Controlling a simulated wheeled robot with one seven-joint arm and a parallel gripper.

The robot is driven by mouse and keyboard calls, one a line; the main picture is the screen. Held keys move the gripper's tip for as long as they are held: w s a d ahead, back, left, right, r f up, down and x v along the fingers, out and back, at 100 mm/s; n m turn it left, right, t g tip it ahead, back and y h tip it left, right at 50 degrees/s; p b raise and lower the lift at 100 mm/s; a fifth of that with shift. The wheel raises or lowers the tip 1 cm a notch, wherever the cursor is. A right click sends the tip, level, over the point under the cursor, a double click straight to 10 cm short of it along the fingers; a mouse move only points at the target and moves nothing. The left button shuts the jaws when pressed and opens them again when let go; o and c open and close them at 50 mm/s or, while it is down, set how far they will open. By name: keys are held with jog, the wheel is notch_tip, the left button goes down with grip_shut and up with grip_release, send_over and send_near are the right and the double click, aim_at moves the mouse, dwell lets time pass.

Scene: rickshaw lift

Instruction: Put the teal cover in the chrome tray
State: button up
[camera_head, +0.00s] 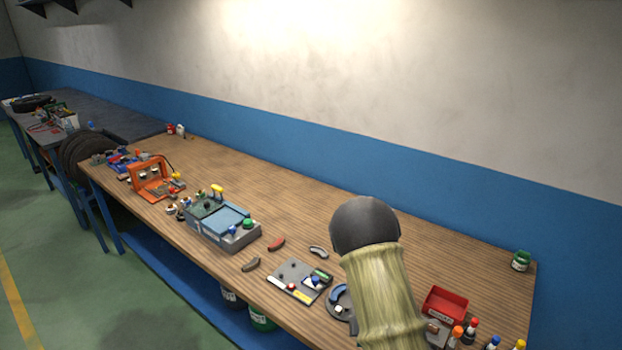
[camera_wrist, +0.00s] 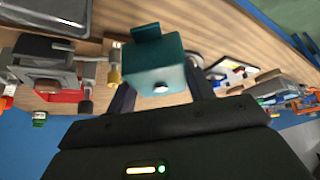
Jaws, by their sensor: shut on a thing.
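The teal cover (camera_wrist: 160,68) is a box-like piece with a tab on its upper edge, in the middle of the wrist view. My gripper (camera_wrist: 160,90) is shut on it, with one dark finger on each side. The cover appears held above the wooden bench. A grey metallic tray with a raised rim (camera_wrist: 45,17), which looks like the chrome tray, is partly cut off at the upper left of the wrist view. It is apart from the cover. In the head view my arm hides the gripper and cover, and I cannot make out this tray.
A red bin (camera_head: 445,303) and several bottles stand right of my arm on the bench (camera_head: 300,215). A green jar (camera_head: 521,261) is at the back right. A grey fixture (camera_head: 222,222) and an orange frame (camera_head: 150,177) stand left. The bench's back middle is clear.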

jog(key=shift+s, duration=0.15)
jog(key=s+f, duration=0.4)
jog(key=f, duration=0.1)
jog(key=shift+s+d+f, duration=0.1)
jog(key=shift+f, duration=0.1)
